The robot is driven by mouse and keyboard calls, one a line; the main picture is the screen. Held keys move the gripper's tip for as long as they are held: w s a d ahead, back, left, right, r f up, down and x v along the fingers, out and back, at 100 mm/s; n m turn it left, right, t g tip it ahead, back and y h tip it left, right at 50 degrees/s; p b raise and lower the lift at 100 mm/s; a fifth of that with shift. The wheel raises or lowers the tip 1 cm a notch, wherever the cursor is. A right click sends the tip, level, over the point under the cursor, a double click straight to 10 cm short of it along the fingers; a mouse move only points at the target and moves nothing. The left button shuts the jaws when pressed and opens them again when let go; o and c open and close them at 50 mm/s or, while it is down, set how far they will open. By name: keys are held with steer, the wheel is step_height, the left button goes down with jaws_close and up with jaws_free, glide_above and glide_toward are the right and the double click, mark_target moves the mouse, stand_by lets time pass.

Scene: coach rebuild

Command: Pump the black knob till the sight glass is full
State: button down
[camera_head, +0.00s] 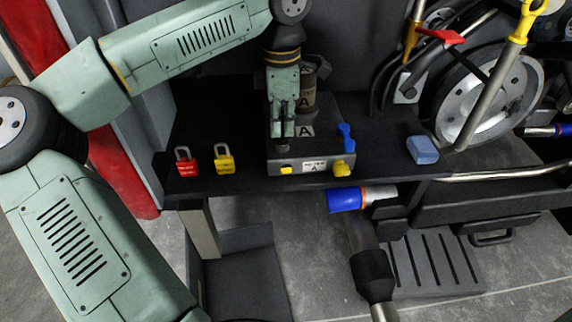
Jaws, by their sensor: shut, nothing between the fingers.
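My gripper (283,135) points down over a dark box (310,180) on the black bench. Its fingers are shut with nothing between them, at the left part of the box's top. I cannot make out a black knob; my gripper may hide it. A brownish cylinder (309,98) with lettering stands right behind my gripper, partly covered by it. I cannot tell whether it is the sight glass, and no fill level can be read. A plate marked "A" (306,131) sits on the box just right of the fingers.
The box's front has a small yellow part (286,170) and a yellow knob (342,169); a blue lever (346,138) stands at its right. Red (187,168) and yellow (224,165) padlocks and a blue block (422,150) are on the bench. A wheel (490,100) is at right.

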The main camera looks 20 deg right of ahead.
steer(key=shift+f, duration=0.35)
steer(key=shift+r, duration=0.1)
steer(key=shift+r+p, duration=1.25)
steer(key=shift+r, duration=0.55)
steer(key=shift+f, duration=0.2)
steer(key=shift+f+b, duration=1.3)
steer(key=shift+f, duration=0.35)
steer(key=shift+r, duration=0.1)
steer(key=shift+r+p, duration=1.35)
steer(key=shift+r, duration=0.4)
